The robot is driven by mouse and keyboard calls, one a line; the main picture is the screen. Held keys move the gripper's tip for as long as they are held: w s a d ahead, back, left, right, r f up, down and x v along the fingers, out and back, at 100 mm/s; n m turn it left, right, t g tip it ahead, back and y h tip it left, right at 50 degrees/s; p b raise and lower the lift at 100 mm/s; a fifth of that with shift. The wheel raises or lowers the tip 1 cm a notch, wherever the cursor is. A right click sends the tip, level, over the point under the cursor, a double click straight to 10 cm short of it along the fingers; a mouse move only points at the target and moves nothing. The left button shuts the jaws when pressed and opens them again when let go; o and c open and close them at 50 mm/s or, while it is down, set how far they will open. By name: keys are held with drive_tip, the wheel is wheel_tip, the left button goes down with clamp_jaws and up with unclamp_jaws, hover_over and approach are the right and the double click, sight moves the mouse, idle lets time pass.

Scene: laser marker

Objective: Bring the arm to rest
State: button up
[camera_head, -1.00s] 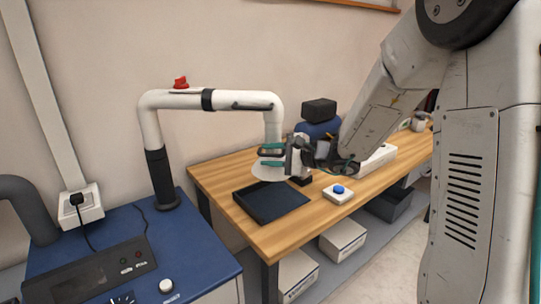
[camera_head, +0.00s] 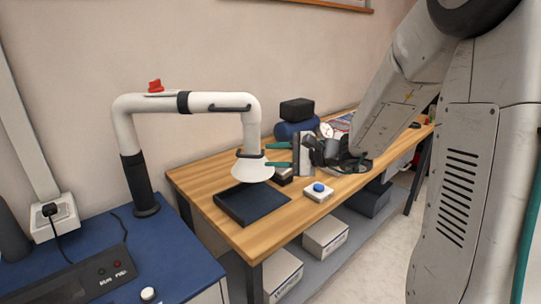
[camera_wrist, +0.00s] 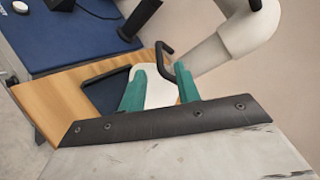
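My gripper (camera_head: 272,155) is above the wooden bench, just right of the white fume hood (camera_head: 252,170). Its two teal fingers point left and stand apart with nothing seen between them in the head view. In the wrist view my gripper (camera_wrist: 160,85) shows both teal fingers spread, with the white hood (camera_wrist: 152,92) beyond them. My arm comes down from the upper right, bent, and reaches out over the bench. Whether a fingertip touches the hood cannot be told.
A dark tray (camera_head: 250,205) and a blue-button box (camera_head: 318,190) are on the wooden bench (camera_head: 205,180). The white extraction pipe (camera_head: 205,102) arches above. A blue-topped cabinet (camera_head: 175,245) is at left. Black and blue objects (camera_head: 297,110) stand behind my gripper.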

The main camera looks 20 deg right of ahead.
drive_tip(key=s+a+f+n+g, duration=0.1)
drive_tip(key=s+a+n+g, duration=0.15)
drive_tip(key=s, duration=0.35)
drive_tip(key=s+a+f+n+g+h, duration=0.1)
drive_tip(key=s+a+n+g, duration=0.1)
drive_tip(key=s+g, duration=0.25)
drive_tip(key=s+a+f+n+g, duration=0.1)
drive_tip(key=s+a+n+g, duration=0.15)
drive_tip(key=s, duration=0.35)
drive_tip(key=s+d+r+n+h, duration=0.2)
drive_tip(key=s+n+h, duration=0.2)
drive_tip(key=s, duration=0.4)
drive_tip(key=s+d+r+n+h, duration=0.2)
drive_tip(key=s+n+h, duration=0.2)
drive_tip(key=s, duration=0.4)
drive_tip(key=shift+d+r+n+h, duration=0.3)
drive_tip(key=shift+h, duration=0.6)
